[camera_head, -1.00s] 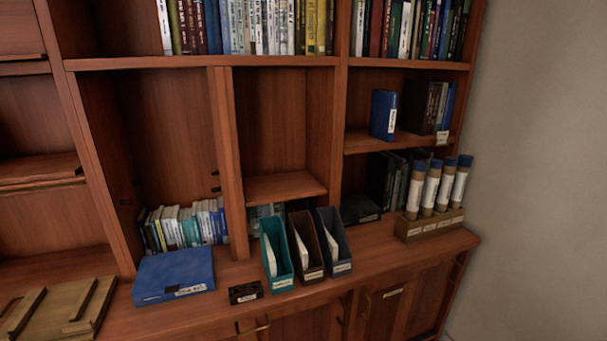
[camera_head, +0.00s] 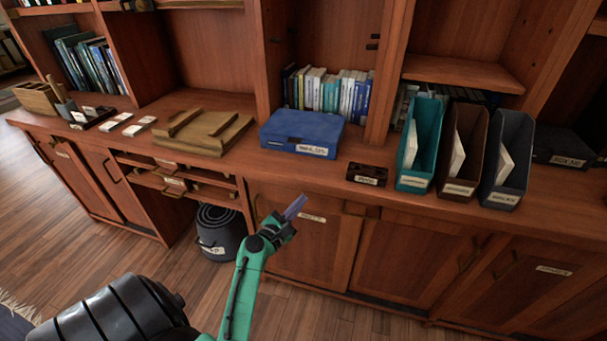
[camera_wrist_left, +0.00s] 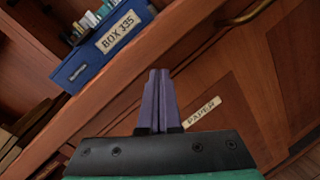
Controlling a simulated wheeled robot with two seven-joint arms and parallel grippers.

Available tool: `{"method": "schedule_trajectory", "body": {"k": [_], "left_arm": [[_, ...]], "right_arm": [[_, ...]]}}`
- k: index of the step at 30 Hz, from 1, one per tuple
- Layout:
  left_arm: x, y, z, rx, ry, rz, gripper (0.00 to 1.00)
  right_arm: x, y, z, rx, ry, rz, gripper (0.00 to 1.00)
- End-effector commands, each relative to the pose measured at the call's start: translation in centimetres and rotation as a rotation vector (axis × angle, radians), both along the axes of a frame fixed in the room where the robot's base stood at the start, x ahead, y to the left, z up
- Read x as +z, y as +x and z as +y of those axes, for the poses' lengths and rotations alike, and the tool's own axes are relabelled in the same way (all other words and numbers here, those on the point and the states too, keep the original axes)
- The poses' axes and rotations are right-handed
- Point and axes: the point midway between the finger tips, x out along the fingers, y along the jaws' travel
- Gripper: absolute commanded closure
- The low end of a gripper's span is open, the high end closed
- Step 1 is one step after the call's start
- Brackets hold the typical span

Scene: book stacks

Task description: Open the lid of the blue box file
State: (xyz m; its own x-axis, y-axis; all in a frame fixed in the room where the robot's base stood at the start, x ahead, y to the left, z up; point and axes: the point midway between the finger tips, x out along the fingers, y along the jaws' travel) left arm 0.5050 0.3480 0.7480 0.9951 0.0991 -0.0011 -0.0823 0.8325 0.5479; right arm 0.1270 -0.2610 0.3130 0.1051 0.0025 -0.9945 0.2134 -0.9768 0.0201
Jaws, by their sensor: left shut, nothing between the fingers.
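The blue box file (camera_head: 302,133) lies flat on the wooden counter with its lid closed and a white label on its front. In the left wrist view the blue box file (camera_wrist_left: 84,67) is at the upper left, and its label reads BOX 335. My left gripper (camera_head: 296,205) is in front of the cabinet, below the counter edge and apart from the box. Its purple fingers also show in the left wrist view (camera_wrist_left: 158,90), shut together and empty. My right gripper is not in view.
A wooden tray (camera_head: 203,132) lies left of the box. A small dark labelled block (camera_head: 367,174) and a teal magazine file (camera_head: 420,145) stand to its right. Books (camera_head: 330,90) stand behind it. A black bin (camera_head: 219,232) is on the floor below.

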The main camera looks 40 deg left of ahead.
Motion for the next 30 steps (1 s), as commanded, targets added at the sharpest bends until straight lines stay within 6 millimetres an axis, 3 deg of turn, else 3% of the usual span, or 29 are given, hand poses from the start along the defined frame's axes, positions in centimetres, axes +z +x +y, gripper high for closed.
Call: {"method": "schedule_trajectory", "body": {"k": [1,3,5,8,11,24,30], "left_arm": [[1.5,-0.3,1.1,0.020,-0.080,-0.093,1.00],[4.9,-1.0,2.2,0.031,-0.182,-0.207,1.00],[5.7,-1.4,4.1,0.099,-0.340,-0.271,1.00],[6.1,-2.0,6.0,0.157,-0.484,-0.345,1.00],[6.5,-1.6,6.5,0.166,-0.518,-0.364,1.00],[8.3,5.8,9.1,0.166,-0.512,-0.359,1.00],[8.5,7.1,9.5,0.166,-0.511,-0.357,1.00]], "right_arm": [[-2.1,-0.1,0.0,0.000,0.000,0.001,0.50],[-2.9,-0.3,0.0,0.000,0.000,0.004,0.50],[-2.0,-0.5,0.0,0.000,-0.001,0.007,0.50],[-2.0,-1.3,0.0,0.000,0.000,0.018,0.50],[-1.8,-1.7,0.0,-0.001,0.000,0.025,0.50],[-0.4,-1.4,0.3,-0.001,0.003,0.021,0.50],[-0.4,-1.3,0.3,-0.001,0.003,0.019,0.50]]}}
